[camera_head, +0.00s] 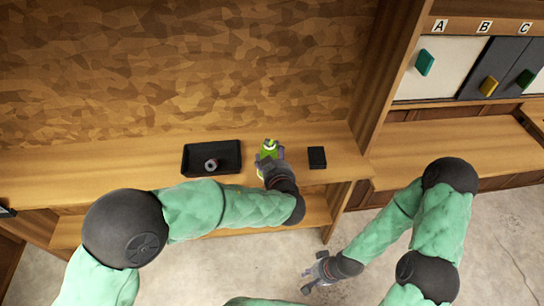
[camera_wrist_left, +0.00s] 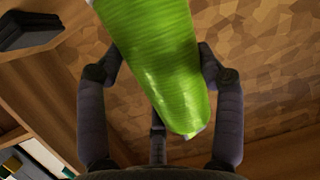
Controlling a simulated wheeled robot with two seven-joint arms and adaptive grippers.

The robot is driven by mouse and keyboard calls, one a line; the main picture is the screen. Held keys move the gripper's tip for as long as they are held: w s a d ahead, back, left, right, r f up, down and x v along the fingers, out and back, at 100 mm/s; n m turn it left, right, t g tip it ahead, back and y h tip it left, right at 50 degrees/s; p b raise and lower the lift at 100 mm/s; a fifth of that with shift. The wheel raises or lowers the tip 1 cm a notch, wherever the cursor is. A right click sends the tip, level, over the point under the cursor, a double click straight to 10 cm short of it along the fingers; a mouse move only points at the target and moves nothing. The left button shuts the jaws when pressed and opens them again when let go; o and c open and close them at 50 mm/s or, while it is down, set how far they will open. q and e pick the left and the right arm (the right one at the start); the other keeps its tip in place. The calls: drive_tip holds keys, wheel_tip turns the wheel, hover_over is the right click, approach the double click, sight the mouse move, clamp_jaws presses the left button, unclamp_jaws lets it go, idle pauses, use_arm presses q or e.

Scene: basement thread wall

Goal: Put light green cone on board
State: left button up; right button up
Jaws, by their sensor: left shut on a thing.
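The light green cone (camera_head: 269,148) shows in the head view at the shelf, between a black tray and a small black block. My left gripper (camera_head: 270,163) is shut on it and hides much of its lower part. In the left wrist view the cone (camera_wrist_left: 160,60) is large and close, tilted between the fingers of my left gripper (camera_wrist_left: 160,85). The board (camera_head: 190,65) is the brown patchwork-patterned wall panel behind the shelf. It also shows in the left wrist view (camera_wrist_left: 270,65). My right gripper (camera_head: 318,272) hangs low over the floor, away from the shelf, and looks empty.
The black tray (camera_head: 228,170) on the shelf (camera_head: 100,178) holds a small grey ring-like piece (camera_head: 211,164). The black block (camera_head: 317,158) stands right of the cone. A wooden upright (camera_head: 383,85) divides the board from cabinets labelled A, B and C. The shelf's left part is clear.

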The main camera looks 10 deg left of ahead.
wheel_tip(320, 180, up, 27)
drive_tip(key=p, duration=2.7)
drive_tip(key=shift+r, duration=0.2)
drive_tip(key=shift+w, duration=0.1)
